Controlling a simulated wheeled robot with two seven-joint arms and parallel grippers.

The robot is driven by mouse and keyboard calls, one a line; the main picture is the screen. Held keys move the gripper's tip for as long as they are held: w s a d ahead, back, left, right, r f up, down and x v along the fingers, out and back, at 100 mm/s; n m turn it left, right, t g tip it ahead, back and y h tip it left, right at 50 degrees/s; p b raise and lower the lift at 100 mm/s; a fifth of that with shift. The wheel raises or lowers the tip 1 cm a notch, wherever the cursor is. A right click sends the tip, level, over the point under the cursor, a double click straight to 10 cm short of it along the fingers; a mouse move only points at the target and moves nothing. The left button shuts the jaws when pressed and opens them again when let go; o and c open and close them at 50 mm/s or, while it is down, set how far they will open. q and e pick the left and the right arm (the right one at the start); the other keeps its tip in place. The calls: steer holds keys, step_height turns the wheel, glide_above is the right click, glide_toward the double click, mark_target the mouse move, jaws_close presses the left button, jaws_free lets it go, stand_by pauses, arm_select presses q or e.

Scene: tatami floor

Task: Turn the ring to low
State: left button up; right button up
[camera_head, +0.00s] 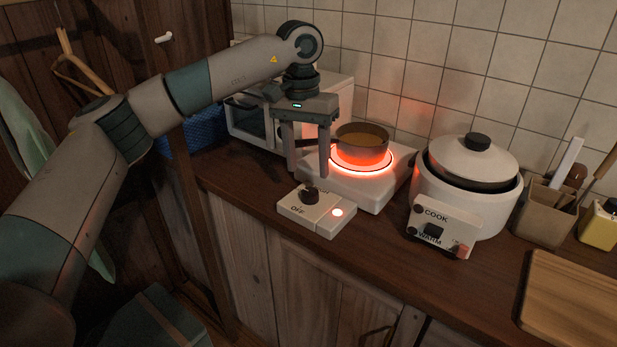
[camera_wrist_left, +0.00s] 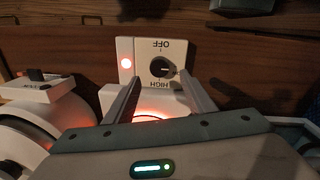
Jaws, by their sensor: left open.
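The ring (camera_head: 385,166) glows bright red-orange on a white hot plate (camera_head: 375,193), under a small pan (camera_head: 362,146) of brown-orange content. In front of the plate is a white control box (camera_head: 296,209) with a dark round knob (camera_head: 310,195), an OFF label and a lit red lamp (camera_head: 338,212). In the wrist view the knob (camera_wrist_left: 160,67) sits between OFF and HIGH; its exact setting is hard to read. My left gripper (camera_head: 307,160) is open and empty, fingers pointing down, above and behind the knob. My right gripper is out of view.
A white rice cooker (camera_head: 470,205) with COOK and WARM labels stands right of the hot plate. A white oven-like appliance (camera_head: 342,98) stands behind the gripper. A utensil holder (camera_head: 543,208) and wooden board (camera_head: 570,300) are farther right. The counter's front edge lies close to the control box.

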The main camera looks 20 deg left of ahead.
arm_select(q)
step_height(320, 180, up, 11)
steer(key=shift+a, duration=0.35)
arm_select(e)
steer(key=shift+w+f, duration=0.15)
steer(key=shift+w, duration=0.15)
arm_select(q)
steer(key=shift+r, duration=0.1)
